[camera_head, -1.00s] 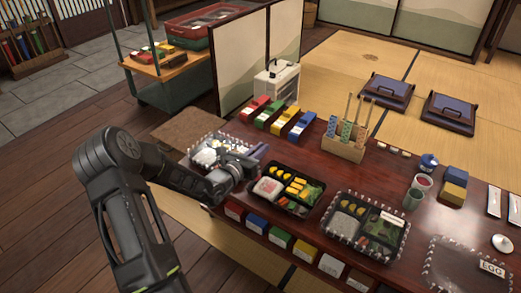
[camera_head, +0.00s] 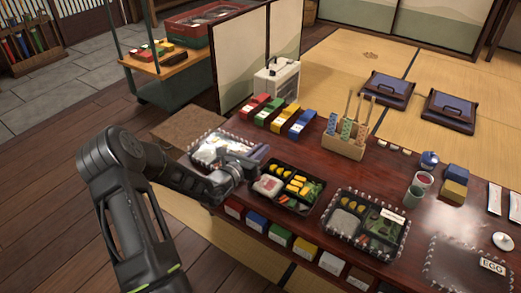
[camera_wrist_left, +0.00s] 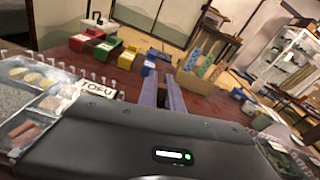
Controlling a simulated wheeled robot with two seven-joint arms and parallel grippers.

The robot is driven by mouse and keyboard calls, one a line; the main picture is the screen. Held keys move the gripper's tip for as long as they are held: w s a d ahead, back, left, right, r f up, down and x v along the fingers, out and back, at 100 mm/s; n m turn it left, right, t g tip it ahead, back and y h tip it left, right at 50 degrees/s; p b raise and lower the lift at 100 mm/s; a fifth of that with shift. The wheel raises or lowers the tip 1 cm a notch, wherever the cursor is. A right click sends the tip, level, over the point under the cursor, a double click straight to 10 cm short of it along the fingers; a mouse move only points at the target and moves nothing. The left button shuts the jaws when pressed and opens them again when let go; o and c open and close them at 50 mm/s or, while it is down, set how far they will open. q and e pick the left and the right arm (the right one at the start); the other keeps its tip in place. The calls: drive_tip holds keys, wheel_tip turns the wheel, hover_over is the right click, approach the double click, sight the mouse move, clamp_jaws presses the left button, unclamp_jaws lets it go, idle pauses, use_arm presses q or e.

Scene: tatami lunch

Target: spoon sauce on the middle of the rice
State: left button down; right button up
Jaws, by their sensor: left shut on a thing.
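White rice (camera_head: 267,185) lies in the left compartment of the black lunch tray (camera_head: 291,208) at the middle of the table, beside yellow pieces and greens. My left gripper (camera_head: 257,153) is just behind and left of this tray, over the side of the clear tray (camera_head: 192,157). In the left wrist view its two purple-grey fingers (camera_wrist_left: 163,92) point away over the table. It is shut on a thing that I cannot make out. A red-topped cup (camera_head: 424,179), possibly sauce, stands at the right. No spoon is clearly visible. My right gripper is out of view.
A wooden block (camera_head: 343,146) holds patterned pieces with upright sticks. Coloured boxes (camera_head: 280,117) stand at the back edge. Another filled black tray (camera_head: 366,222) is to the right. A TOFU label (camera_wrist_left: 98,87) shows by the clear tray in the left wrist view.

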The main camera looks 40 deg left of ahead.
use_arm(q)
drive_tip(key=shift+f, duration=0.1)
drive_tip(key=shift+d, duration=0.15)
drive_tip(key=shift+d+p, duration=0.35)
drive_tip(key=shift+d, duration=0.2)
drive_tip(key=shift+d, duration=0.15)
drive_tip(key=shift+d+p, duration=0.3)
drive_tip(key=shift+d, duration=0.2)
idle(0.3)
drive_tip(key=shift+d+p, duration=0.4)
drive_tip(key=shift+d, duration=0.3)
